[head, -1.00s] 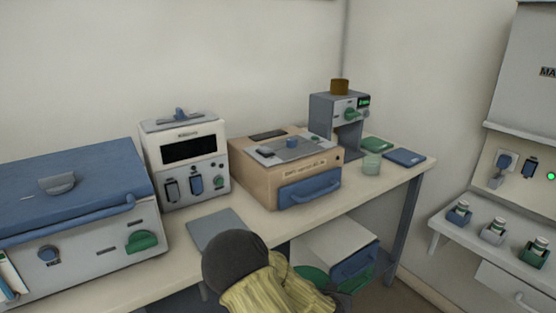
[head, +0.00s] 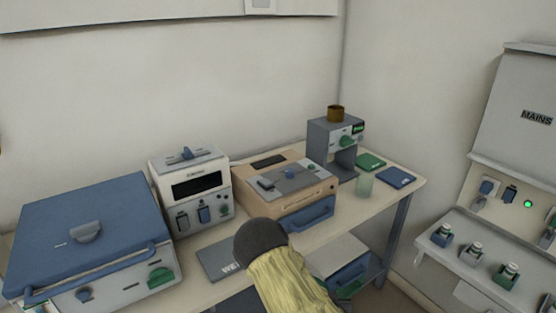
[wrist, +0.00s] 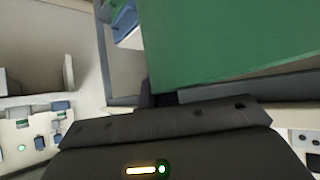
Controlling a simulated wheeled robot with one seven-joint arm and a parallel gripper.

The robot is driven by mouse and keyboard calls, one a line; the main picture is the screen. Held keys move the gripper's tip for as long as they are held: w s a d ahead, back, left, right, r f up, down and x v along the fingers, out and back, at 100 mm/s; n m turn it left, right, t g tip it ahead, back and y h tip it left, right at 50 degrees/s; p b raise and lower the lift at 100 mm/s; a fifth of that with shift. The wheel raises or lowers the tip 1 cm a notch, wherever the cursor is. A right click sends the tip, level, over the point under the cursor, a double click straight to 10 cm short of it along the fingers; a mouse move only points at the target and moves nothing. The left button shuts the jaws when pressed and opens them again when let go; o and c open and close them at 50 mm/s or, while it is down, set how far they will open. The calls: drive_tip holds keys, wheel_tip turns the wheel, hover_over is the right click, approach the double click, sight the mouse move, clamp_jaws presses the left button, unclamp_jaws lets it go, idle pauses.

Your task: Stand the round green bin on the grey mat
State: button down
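The round green bin (wrist: 230,40) fills the upper right of the wrist view, very close to my gripper (wrist: 160,97). A dark part of the gripper runs along the bin's lower edge; the fingertips are not clear, so I cannot tell whether they grip it. In the head view only a sliver of green (head: 345,291) shows beside the end of my forearm, below the bench, and the gripper is hidden there. The grey mat (head: 216,261) lies flat at the bench's front edge, with pale lettering, partly covered by my arm. Nothing stands on its visible part.
A blue-lidded furnace (head: 90,235), a white controller (head: 190,188) and a tan box (head: 285,195) stand around the mat. A pale green cup (head: 364,184), a green pad (head: 370,161) and a blue pad (head: 396,177) lie further right. A drawer unit (head: 338,252) stands under the bench.

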drive_tip(key=shift+n+y, duration=0.4)
drive_tip(key=shift+y, duration=0.1)
drive_tip(key=s+r+p, duration=0.1)
drive_tip(key=r+p, duration=0.2)
drive_tip(key=p, duration=0.1)
drive_tip(key=s+r+p, duration=0.1)
drive_tip(key=r+p, duration=0.2)
drive_tip(key=p, duration=0.1)
drive_tip(key=s+r+p, duration=0.1)
drive_tip(key=r+p, duration=0.2)
drive_tip(key=p, duration=0.1)
drive_tip(key=shift+s, duration=0.1)
drive_tip(key=shift+f, duration=0.1)
drive_tip(key=shift+a, duration=0.1)
